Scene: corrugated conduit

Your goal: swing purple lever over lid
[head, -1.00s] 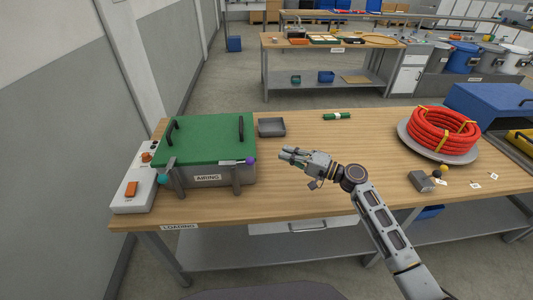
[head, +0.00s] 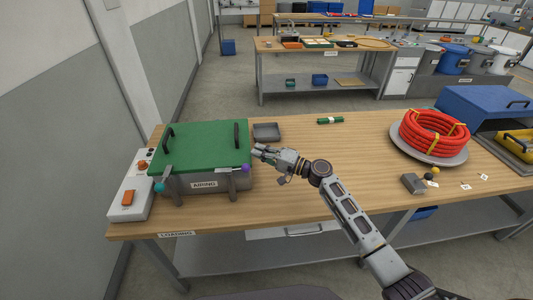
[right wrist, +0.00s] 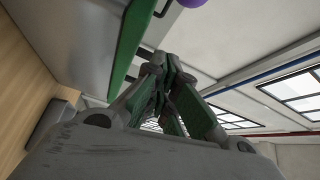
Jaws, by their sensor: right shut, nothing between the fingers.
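A grey box labelled AIRING (head: 205,184) with a green lid (head: 200,146) stands at the left of the table. The lid lies flat and closed. The purple-knobbed lever (head: 245,168) lies roughly level along the box's front edge, its knob at the right corner. The purple knob also shows at the top of the right wrist view (right wrist: 190,2), beside the green lid edge (right wrist: 128,45). My right gripper (head: 257,151) is shut and empty, just right of the box and slightly behind the knob, apart from it. My left gripper is out of view.
A teal-knobbed lever (head: 160,187) is at the box's front left. A white control unit (head: 130,198) stands left of the box. A grey tray (head: 267,132) lies behind my gripper. A red conduit coil (head: 433,133) sits at the right. The table's middle is largely clear.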

